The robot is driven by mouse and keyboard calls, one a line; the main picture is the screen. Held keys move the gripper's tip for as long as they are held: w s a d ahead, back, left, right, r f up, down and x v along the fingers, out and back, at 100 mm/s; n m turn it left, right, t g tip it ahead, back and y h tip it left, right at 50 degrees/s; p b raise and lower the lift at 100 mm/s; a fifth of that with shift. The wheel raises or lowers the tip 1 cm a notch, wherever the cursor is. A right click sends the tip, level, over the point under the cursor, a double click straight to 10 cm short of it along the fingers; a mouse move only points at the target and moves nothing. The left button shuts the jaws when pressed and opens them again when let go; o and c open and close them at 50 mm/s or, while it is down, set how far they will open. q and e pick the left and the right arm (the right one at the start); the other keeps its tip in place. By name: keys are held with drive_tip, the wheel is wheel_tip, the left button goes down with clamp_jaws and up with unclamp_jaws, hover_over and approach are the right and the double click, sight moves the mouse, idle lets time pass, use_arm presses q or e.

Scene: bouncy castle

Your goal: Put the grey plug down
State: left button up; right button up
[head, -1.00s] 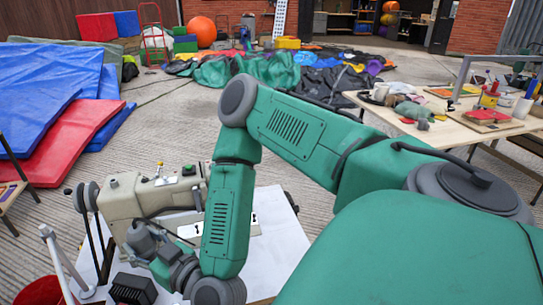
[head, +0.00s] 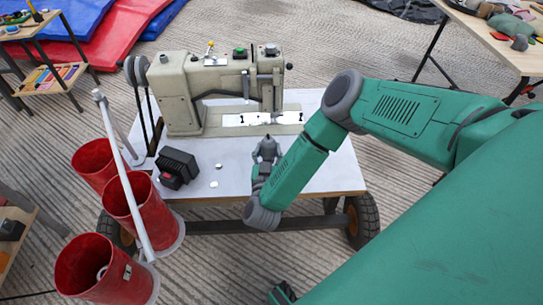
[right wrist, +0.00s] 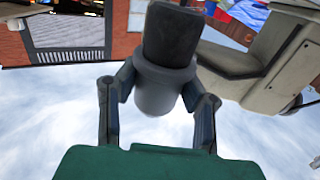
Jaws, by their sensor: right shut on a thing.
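My right gripper (head: 266,155) is over the white tabletop (head: 310,165), in front of the sewing machine (head: 182,97). In the right wrist view the gripper (right wrist: 160,92) has a finger on each side of the grey plug (right wrist: 172,35), shut on it. The plug has a dark cylindrical body and a lighter grey collar with a rounded end. In the head view the plug is too small and too merged with the gripper to pick out. I cannot tell whether it touches the table. My left gripper is not in view.
A black ribbed block (head: 177,167) lies on the tabletop left of the gripper, with small white discs nearby. Red buckets (head: 142,212) stand at the table's left with a pale pole above them. Bare tabletop shows right of my arm.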

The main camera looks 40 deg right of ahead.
wheel_tip(320, 180, down, 3)
drive_tip(key=shift+d+r, duration=0.1)
drive_tip(key=shift+r, duration=0.05)
drive_tip(key=shift+a+f+b, duration=0.2)
drive_tip(key=shift+f+b, duration=0.8)
drive_tip(key=shift+f, duration=0.5)
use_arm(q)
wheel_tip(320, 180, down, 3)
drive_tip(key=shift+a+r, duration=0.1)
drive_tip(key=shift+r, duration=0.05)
use_arm(e)
drive_tip(key=o, duration=1.2)
drive_tip(key=shift+d, duration=0.1)
